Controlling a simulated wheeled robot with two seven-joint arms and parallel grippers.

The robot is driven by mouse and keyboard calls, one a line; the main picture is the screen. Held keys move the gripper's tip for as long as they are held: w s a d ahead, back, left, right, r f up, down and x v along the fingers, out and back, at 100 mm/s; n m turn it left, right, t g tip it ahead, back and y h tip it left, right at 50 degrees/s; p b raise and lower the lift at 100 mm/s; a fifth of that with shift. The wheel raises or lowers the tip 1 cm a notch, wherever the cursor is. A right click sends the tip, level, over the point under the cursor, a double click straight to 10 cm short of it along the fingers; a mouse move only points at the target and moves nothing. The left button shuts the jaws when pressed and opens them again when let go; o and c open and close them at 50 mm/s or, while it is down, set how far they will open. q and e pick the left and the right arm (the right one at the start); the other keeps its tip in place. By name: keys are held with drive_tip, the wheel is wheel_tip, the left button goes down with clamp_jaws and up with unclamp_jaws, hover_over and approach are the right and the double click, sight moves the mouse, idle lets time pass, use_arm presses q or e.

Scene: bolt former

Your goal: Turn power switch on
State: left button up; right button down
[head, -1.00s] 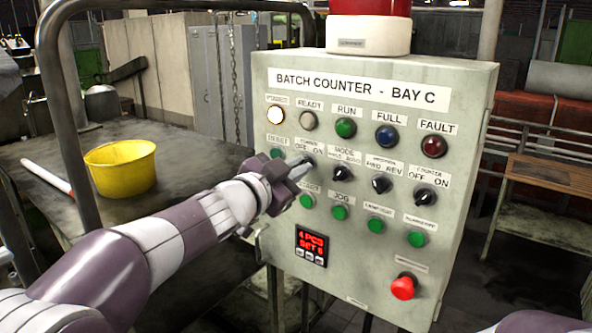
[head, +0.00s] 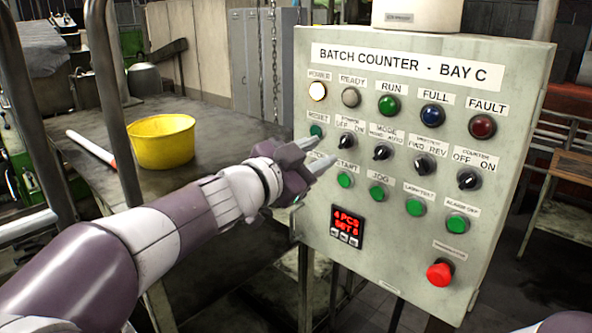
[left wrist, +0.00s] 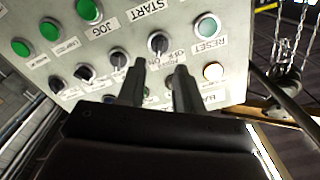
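The power switch (head: 346,141) is a black rotary knob under an OFF/ON label, at the left end of the knob row on the grey-green batch counter panel (head: 520,110). The exact direction of its pointer is hard to tell. The white power lamp (head: 317,91) above is lit. My left gripper (head: 324,152) is open and empty, its fingertips just left of and below the knob. In the left wrist view, upside down, the power switch (left wrist: 158,43) shows just beyond the gap between my two separated fingers (left wrist: 160,80). My right gripper is not in view.
Other black knobs, such as the mode knob (head: 382,152), sit to the right in the same row. Green buttons (head: 344,180) lie below, and a red mushroom button (head: 440,272) at the bottom right. A yellow bucket (head: 163,143) stands on the dark table (head: 110,125) behind my arm.

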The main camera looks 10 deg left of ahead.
use_arm(q)
drive_tip(key=v, duration=0.6)
drive_tip(key=shift+s+a+b, duration=0.2)
drive_tip(key=shift+s+b, duration=0.1)
drive_tip(key=shift+b, duration=0.1)
drive_tip(key=a+f+n+g+y, duration=0.2)
drive_tip(key=a+f+n+y, duration=0.35)
drive_tip(key=f, duration=0.45)
drive_tip(key=a+f+n+g+y, duration=0.1)
drive_tip(key=a+f+n+y, duration=0.35)
drive_tip(key=a+f, duration=0.4)
drive_tip(key=s+d+f+n+g+b, duration=0.1)
drive_tip(key=s+d+f+n+g, duration=0.2)
drive_tip(key=s+f+g, duration=0.7)
drive_tip(key=s+f, duration=0.7)
drive_tip(key=f, duration=0.3)
drive_tip(key=shift+s+f+y, duration=0.2)
drive_tip(key=shift+s+y, duration=0.1)
